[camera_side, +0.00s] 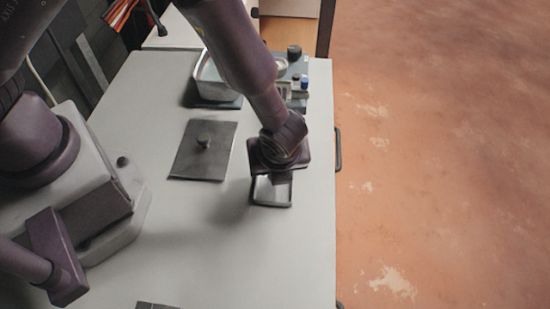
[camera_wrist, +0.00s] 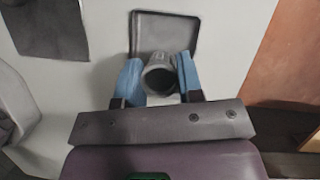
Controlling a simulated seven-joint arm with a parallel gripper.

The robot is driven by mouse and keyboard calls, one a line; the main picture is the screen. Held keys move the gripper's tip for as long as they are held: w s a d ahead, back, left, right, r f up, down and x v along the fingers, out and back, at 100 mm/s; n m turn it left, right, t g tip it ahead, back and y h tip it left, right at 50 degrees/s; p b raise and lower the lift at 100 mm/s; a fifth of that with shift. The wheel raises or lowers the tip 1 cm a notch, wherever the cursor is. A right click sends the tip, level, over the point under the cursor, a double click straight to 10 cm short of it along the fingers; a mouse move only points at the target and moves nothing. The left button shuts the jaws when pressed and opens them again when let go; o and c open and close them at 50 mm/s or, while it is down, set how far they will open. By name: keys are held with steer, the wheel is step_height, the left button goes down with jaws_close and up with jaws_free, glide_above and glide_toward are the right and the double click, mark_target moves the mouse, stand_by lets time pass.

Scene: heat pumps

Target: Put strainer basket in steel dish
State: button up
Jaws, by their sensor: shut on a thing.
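My gripper (camera_wrist: 159,64) is shut on a grey, hollow, round cup-like piece, the strainer basket (camera_wrist: 160,78), held between its two blue fingers. A shallow square dish with a dark rim, the steel dish (camera_wrist: 165,27), lies on the table beyond and partly below the basket in the wrist view. In the side view my gripper (camera_side: 281,178) points down over the far part of the steel dish (camera_side: 270,192) near the table's right side. The basket is mostly hidden by the gripper there, and its height above the dish is hard to tell.
A dark flat plate (camera_side: 203,150) with a small knob lies left of the dish. A pale bin (camera_side: 213,82) and small items, including a blue-capped one (camera_side: 304,82), stand at the back. The table (camera_side: 240,265) is mostly clear in front; its right edge is close to the dish.

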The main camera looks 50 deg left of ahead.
steer(key=shift+f, duration=0.2)
steer(key=o, duration=1)
steer(key=v, duration=1.3)
